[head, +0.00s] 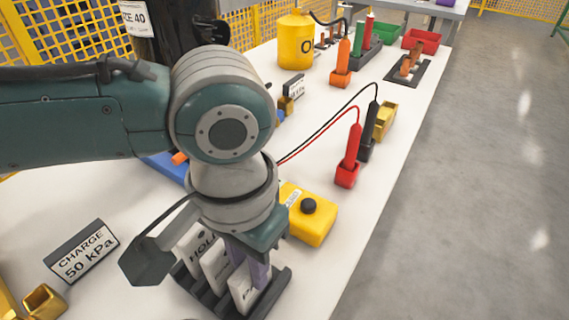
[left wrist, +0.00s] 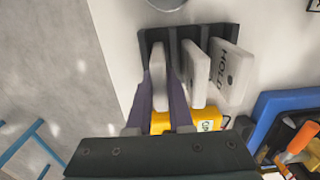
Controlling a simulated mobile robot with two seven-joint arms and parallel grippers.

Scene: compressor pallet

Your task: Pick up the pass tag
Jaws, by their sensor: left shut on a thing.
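The pass tag (head: 243,295) is a white plate at the right end of a dark slotted rack (head: 281,287), its lettering partly covered. My left gripper (head: 252,272) is above the rack, shut on this tag. In the left wrist view the tag (left wrist: 157,62) stands between the two purple fingers of the left gripper (left wrist: 160,88). It is upright at its slot; I cannot tell whether it is raised at all. Two more white tags stand beside it, a middle tag (left wrist: 195,75) and the hold tag (left wrist: 228,72). My right gripper is not in view.
A yellow box with a black knob (head: 314,222) is close behind the rack. Red (head: 349,160) and black (head: 370,130) probes with cables stand farther back. A "CHARGE 50 kPa" sign (head: 82,252) is at left. White table is bare right of the rack, up to its edge.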

